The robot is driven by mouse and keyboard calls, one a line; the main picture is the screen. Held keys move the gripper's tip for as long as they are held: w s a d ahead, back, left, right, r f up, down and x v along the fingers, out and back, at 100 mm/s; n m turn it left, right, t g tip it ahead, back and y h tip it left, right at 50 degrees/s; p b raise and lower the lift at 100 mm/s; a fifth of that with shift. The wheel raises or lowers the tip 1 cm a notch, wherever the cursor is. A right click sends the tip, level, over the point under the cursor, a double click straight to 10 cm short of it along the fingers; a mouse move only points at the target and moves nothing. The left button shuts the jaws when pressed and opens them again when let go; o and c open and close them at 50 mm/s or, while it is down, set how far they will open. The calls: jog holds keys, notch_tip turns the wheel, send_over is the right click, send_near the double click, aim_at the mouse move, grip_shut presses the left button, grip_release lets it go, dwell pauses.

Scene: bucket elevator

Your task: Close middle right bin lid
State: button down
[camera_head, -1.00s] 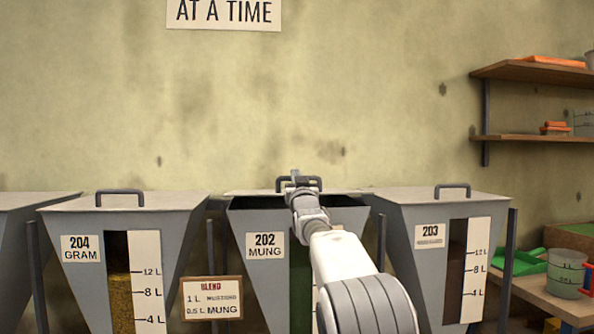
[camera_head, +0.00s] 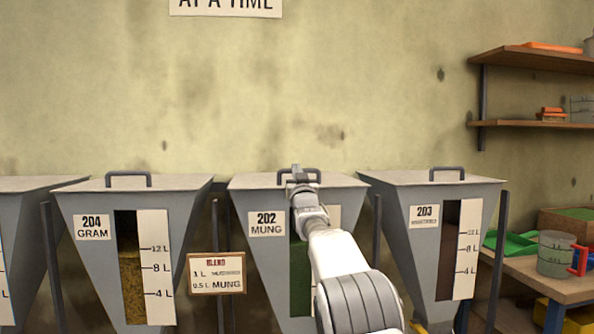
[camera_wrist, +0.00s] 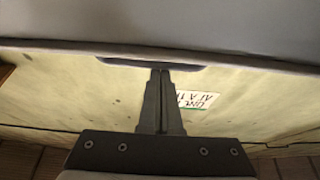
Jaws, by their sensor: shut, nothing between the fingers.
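The bin labelled 202 MUNG (camera_head: 267,235) is the right one of the two middle bins. Its grey lid (camera_head: 345,181) lies flat over the bin, with no dark gap showing at its front edge. A dark bar handle (camera_head: 313,174) stands on the lid. My gripper (camera_head: 297,172) is at the handle, its fingers shut and empty. In the wrist view my gripper (camera_wrist: 160,72) has its fingertips at the dark handle (camera_wrist: 125,63), beside the grey lid (camera_wrist: 240,30). I cannot tell whether they touch. My arm hides part of the bin's front and window.
Bin 204 GRAM (camera_head: 95,260) stands left and bin 203 (camera_head: 415,245) right, both with lids down. A blend sign (camera_head: 216,273) hangs between bins 204 and 202. A work table (camera_head: 540,280) with a clear measuring jug (camera_head: 555,255) and wall shelves (camera_head: 525,60) are at right.

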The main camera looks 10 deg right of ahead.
jog(key=shift+w+f, duration=0.15)
jog(key=shift+f, duration=0.35)
jog(key=shift+w+f, duration=0.15)
jog(key=shift+f, duration=0.35)
jog(key=r, duration=0.2)
jog(key=s+r+p, duration=0.1)
jog(key=r, duration=0.2)
jog(key=shift+s+r, duration=0.15)
jog(key=shift+s, duration=0.05)
jog(key=s+d+f+g, duration=0.1)
jog(key=s+f+g, duration=0.7)
jog(key=s, duration=1.2)
jog(key=s+f+g, duration=0.3)
jog(key=s+f, duration=0.9)
jog(key=s, duration=0.7)
jog(key=s+d+f+g, duration=0.1)
jog(key=s+f+g, duration=0.5)
jog(key=s+f, duration=0.95)
jog(key=s+r+p, duration=0.2)
jog(key=r+p, duration=0.9)
jog(key=r, duration=0.3)
jog(key=s+r+p, duration=0.2)
jog(key=r+p, duration=0.9)
jog(key=r, duration=0.3)
jog(key=shift+a+r, duration=0.25)
jog(key=shift+s, duration=0.1)
